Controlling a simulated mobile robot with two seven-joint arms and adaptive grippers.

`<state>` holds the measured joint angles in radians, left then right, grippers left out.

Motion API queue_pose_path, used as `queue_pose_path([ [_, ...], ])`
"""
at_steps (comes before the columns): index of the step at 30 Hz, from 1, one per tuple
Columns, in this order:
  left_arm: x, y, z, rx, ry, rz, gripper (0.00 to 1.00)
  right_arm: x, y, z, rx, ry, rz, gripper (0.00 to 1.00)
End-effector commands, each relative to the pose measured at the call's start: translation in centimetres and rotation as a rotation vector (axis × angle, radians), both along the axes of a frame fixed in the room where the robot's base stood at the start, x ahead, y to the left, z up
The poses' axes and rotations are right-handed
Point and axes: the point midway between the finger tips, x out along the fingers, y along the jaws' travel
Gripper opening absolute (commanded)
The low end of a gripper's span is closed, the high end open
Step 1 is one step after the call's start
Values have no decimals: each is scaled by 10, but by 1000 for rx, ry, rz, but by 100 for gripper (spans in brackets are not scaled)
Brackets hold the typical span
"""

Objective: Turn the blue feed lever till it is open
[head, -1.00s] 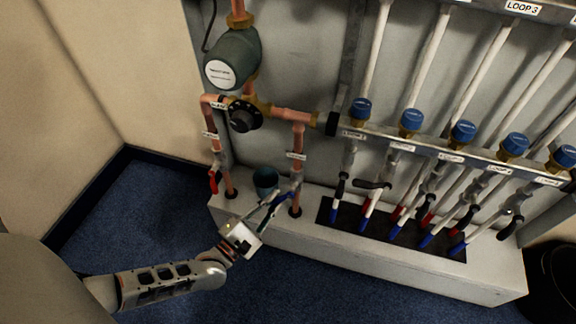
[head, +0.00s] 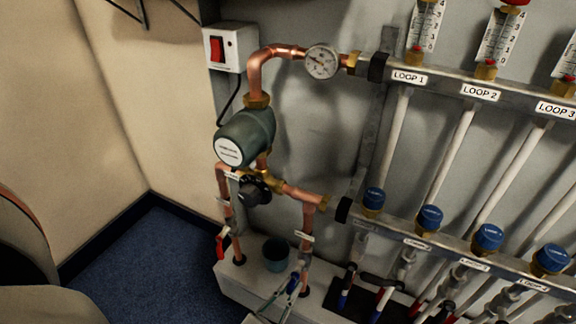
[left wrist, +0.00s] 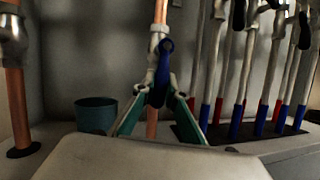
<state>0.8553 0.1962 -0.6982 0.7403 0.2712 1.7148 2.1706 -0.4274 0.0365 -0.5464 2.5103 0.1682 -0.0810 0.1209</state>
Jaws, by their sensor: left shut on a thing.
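The blue feed lever (head: 293,283) sits on the valve of the copper feed pipe (head: 307,245), low in the head view. In the left wrist view the blue lever (left wrist: 160,78) is in the middle, in front of its pipe, with its long side roughly upright. My left gripper (head: 287,291) is at the lower edge of the head view. In the left wrist view its two green fingers (left wrist: 158,98) close around the lower part of the lever. The fingers hide part of the lever. My right gripper is in neither view.
A red lever (head: 222,245) is on the pipe to the left. A dark teal cup (head: 277,254) stands on the ledge between the two pipes. Loop pipes with blue caps (head: 429,218) are close on the right. Blue carpet (head: 150,265) lies clear at left.

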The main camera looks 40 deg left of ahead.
Motion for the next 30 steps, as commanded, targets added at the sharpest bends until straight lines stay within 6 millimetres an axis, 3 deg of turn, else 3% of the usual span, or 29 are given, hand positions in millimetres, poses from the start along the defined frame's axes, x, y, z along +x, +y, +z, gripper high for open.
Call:
queue_pose_path([
  [10,2,-7,-1,-113,-32,-2,0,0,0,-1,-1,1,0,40],
  [25,2,-8,0,-130,-37,-2,0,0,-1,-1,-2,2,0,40],
  [26,2,-8,0,-130,-37,-2,20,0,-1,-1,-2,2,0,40],
  [27,2,-8,0,-130,-37,-2,30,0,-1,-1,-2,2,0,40],
  [30,2,-8,0,-128,-36,-1,30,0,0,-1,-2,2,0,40],
])
